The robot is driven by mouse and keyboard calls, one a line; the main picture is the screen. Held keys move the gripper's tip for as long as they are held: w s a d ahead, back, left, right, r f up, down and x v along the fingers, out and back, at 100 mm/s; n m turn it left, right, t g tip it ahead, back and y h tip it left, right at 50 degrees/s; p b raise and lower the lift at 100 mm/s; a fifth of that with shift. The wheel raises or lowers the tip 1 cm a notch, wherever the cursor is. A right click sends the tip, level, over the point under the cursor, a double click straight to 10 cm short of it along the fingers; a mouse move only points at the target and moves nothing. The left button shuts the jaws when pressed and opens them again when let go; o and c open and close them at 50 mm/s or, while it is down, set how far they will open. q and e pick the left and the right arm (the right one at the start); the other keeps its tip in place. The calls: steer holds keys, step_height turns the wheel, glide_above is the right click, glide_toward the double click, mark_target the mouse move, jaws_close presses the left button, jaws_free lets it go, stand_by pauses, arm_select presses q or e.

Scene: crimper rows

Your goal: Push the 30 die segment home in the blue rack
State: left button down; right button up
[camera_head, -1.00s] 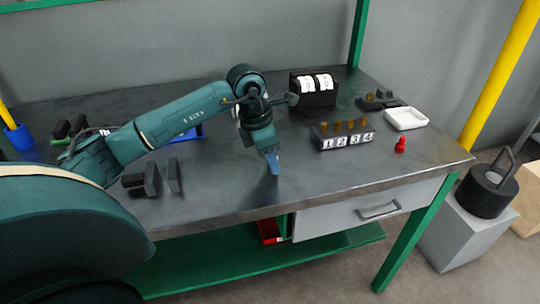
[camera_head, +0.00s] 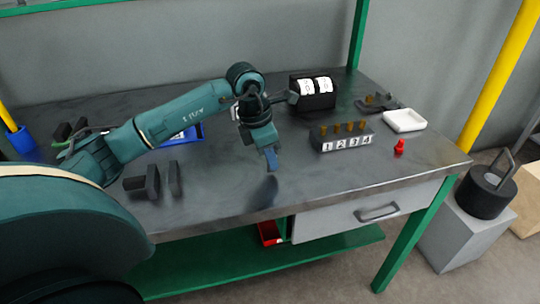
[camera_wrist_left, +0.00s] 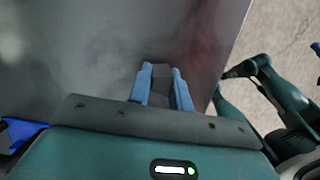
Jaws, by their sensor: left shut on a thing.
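My left gripper (camera_head: 271,158) is above the front middle of the dark bench top, pointing down, with its shadow on the bench below. In the left wrist view its blue fingers (camera_wrist_left: 162,80) are shut on a dark grey block (camera_wrist_left: 160,92). No number on the block can be read, so I cannot tell whether it is the 30 die segment. The blue rack (camera_head: 198,132) is behind my left arm, which partly hides it. A blue edge also shows at the left of the wrist view (camera_wrist_left: 20,130). My right gripper is not seen.
A block numbered 1 to 4 (camera_head: 342,144), a counter box (camera_head: 312,98), a white tray (camera_head: 404,120) and a red piece (camera_head: 399,147) are to the right. The front middle is clear.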

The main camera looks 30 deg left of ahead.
arm_select(q)
steer(key=shift+r+p, duration=0.8)
steer(key=shift+r, duration=0.6)
